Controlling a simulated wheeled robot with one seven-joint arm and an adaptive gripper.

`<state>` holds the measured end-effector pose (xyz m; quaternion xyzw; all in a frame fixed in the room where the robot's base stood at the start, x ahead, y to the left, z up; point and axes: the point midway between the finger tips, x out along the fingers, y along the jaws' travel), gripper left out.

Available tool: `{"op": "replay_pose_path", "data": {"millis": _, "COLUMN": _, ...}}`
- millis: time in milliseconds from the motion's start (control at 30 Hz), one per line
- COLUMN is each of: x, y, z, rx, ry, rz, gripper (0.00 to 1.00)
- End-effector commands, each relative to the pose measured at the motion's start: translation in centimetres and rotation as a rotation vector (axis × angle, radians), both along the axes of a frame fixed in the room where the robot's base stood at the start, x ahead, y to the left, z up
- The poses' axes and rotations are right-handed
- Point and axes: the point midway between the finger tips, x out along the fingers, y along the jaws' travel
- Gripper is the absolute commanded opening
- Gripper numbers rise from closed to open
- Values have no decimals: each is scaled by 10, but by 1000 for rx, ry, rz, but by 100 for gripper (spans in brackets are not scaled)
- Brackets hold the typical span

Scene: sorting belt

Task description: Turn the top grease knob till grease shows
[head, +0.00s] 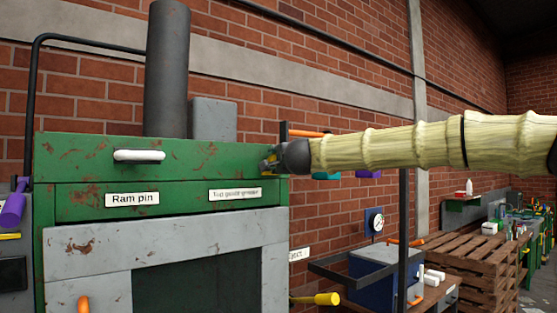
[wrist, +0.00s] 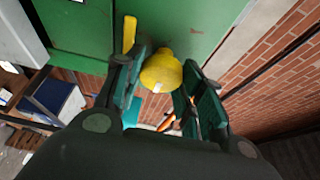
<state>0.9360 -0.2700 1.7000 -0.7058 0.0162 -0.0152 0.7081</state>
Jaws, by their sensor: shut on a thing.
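The yellow knob (wrist: 160,70) sits on the right side of the green press head (head: 100,160). In the wrist view it is between the two fingers of my gripper (wrist: 158,64), which is shut on it. In the head view my gripper (head: 270,160) meets the upper right edge of the green press head, and the knob is mostly hidden behind the fingers. A small label (head: 235,194), which seems to mention grease, is on the front near that edge. A yellow strip (wrist: 129,33) stands on the green face beside the knob. I cannot tell whether any grease shows.
A second yellow knob (head: 327,299) sticks out lower on the press's right side. A white handle (head: 138,155) is on the front above the "Ram pin" label (head: 132,199). A blue box (head: 385,265) and wooden pallets (head: 460,250) stand to the right. A brick wall runs behind.

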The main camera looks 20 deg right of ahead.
Motion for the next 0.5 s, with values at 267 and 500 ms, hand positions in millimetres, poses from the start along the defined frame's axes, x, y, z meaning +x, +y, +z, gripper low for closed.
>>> {"op": "replay_pose_path", "data": {"millis": 267, "x": 0, "y": -1, "z": 1, "rx": 1, "ry": -1, "rz": -2, "gripper": 15}}
{"op": "replay_pose_path", "data": {"millis": 500, "x": 0, "y": 0, "z": 0, "rx": 0, "ry": -1, "rz": -1, "gripper": 58}}
